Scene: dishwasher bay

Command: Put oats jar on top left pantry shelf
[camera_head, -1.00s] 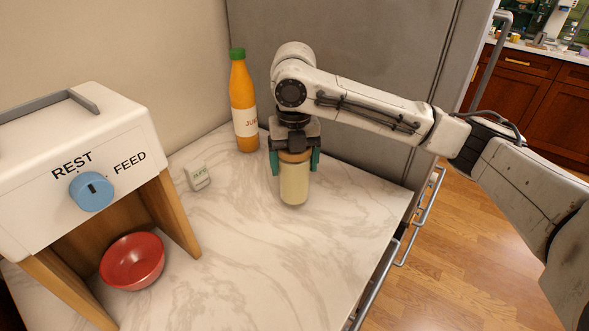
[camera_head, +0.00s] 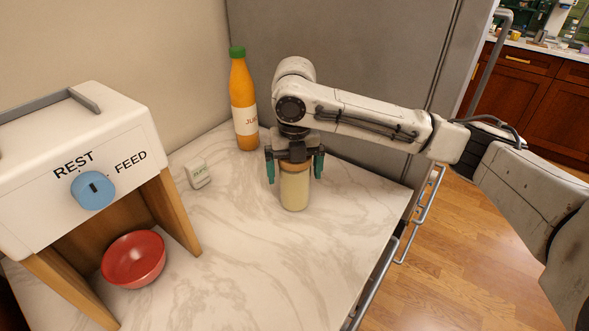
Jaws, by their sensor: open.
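A jar (camera_head: 295,190) with pale contents and a brown-orange lid stands upright on the marble counter; no label is readable from here, so I cannot confirm that it is the oats jar. My gripper (camera_head: 295,173) points down over it and is open. Its two teal fingertips are on either side of the lid, with a visible gap at each side. The gripper body hides part of the lid's top. No pantry shelf is in view.
An orange juice bottle (camera_head: 243,103) with a green cap stands behind left of the jar. A small white box (camera_head: 198,174) lies left. A white feeder (camera_head: 75,150) with a blue dial stands over a red bowl (camera_head: 133,259). The counter's front right (camera_head: 300,265) is clear.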

